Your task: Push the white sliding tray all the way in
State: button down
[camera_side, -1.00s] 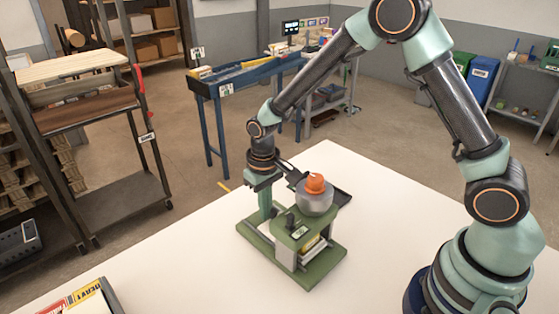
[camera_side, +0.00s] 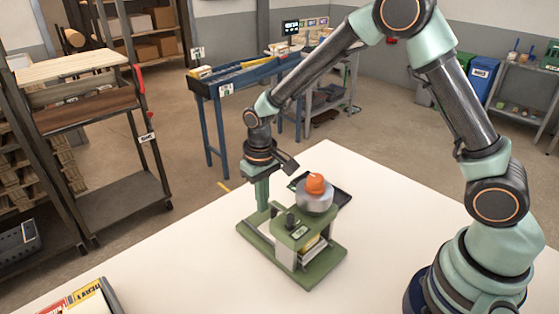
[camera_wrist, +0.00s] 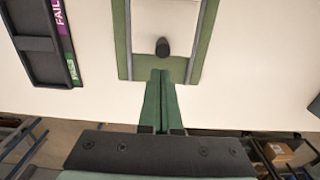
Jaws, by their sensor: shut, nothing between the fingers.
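The green fixture (camera_side: 270,250) stands on the white table. In the wrist view the white sliding tray (camera_wrist: 143,20) lies between the fixture's grey rails, with a dark knob (camera_wrist: 162,47) near its close end. The tray's far end is out of that view. In the side view the tray is mostly hidden under the green bridge. My gripper (camera_side: 262,207) points down at the fixture's left end; its green fingers (camera_wrist: 161,74) are together and empty. They appear in line with the tray, just short of the knob; I cannot tell whether they touch anything.
A grey round piece (camera_side: 314,201) with an orange top (camera_side: 315,184) stands at the fixture. A black tray (camera_side: 342,195) lies behind it; in the wrist view it has a purple FAIL label (camera_wrist: 57,15). A box (camera_side: 85,300) sits front left. Other tabletop is clear.

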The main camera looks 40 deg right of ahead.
notch_tip(320, 180, up, 5)
jog(key=shift+r, duration=0.15)
dwell(0.5)
